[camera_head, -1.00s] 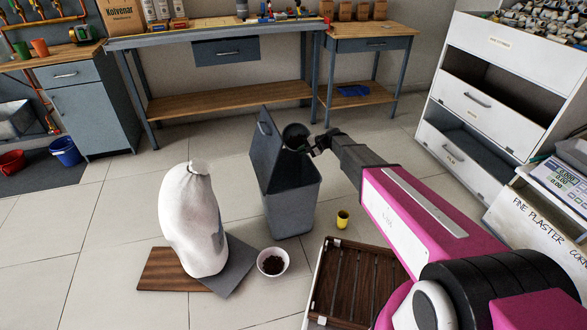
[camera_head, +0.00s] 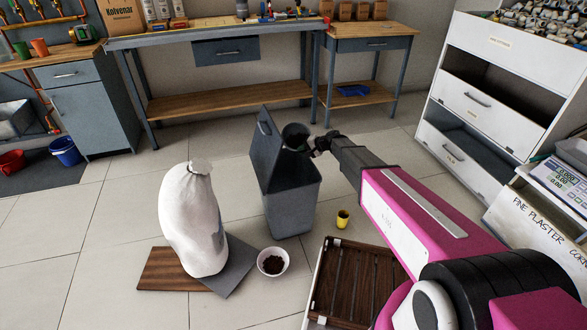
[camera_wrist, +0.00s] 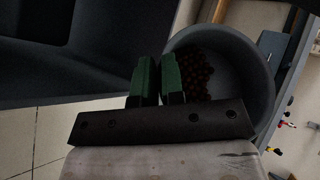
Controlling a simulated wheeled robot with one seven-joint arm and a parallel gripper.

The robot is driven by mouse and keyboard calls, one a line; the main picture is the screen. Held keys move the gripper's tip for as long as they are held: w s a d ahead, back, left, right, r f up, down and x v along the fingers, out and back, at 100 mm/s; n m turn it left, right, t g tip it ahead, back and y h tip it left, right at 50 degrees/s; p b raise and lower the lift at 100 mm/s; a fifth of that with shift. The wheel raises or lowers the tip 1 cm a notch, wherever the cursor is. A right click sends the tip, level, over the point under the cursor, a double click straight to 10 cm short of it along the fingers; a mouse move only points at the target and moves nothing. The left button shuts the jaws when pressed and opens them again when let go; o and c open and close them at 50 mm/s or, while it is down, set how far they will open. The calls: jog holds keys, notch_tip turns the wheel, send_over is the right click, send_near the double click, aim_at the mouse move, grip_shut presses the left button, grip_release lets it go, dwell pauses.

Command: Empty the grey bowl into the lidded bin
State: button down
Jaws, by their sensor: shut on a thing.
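The grey bowl (camera_head: 295,135) is held over the open bin in the head view. In the wrist view the bowl (camera_wrist: 245,75) holds several small brown round pieces (camera_wrist: 197,75). My gripper (camera_head: 318,147) is shut on the bowl's rim; its green fingers (camera_wrist: 158,78) show in the wrist view. The bowl looks tilted, by how much I cannot tell. The grey bin (camera_head: 290,207) stands on the floor with its lid (camera_head: 265,140) swung up at its left side. The inside bottom of the bin is hidden.
A white sack (camera_head: 192,220) stands on boards left of the bin. A white bowl (camera_head: 273,262) with dark contents and a yellow cup (camera_head: 342,218) are on the floor near the bin. A slatted wooden crate (camera_head: 322,290) lies at the front. Open floor lies behind the bin.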

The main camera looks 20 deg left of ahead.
jog(key=shift+s+n+t+p, duration=0.15)
jog(key=shift+n+t+p, duration=0.15)
jog(key=shift+n+t, duration=0.2)
dwell(0.7)
jog(key=shift+s+d+n+t+y, duration=0.1)
jog(key=shift+s+n+t+y, duration=0.2)
jog(key=shift+s+n+t, duration=0.3)
dwell(0.5)
jog(key=shift+s+f+n+t+y, duration=0.15)
jog(key=shift+n+t+y, duration=0.1)
jog(key=shift+n+t, duration=0.35)
jog(key=shift+s+f+n+t+y, duration=0.15)
jog(key=shift+n+t+y, duration=0.1)
jog(key=shift+n+t, duration=0.3)
dwell(1.6)
jog(key=shift+s+n+t+y+b, duration=0.15)
jog(key=shift+n+t+y+b, duration=0.35)
jog(key=shift+n+t+b, duration=0.3)
dwell(1.2)
jog(key=shift+r+n, duration=0.35)
jog(key=shift+n, duration=0.1)
dwell(0.5)
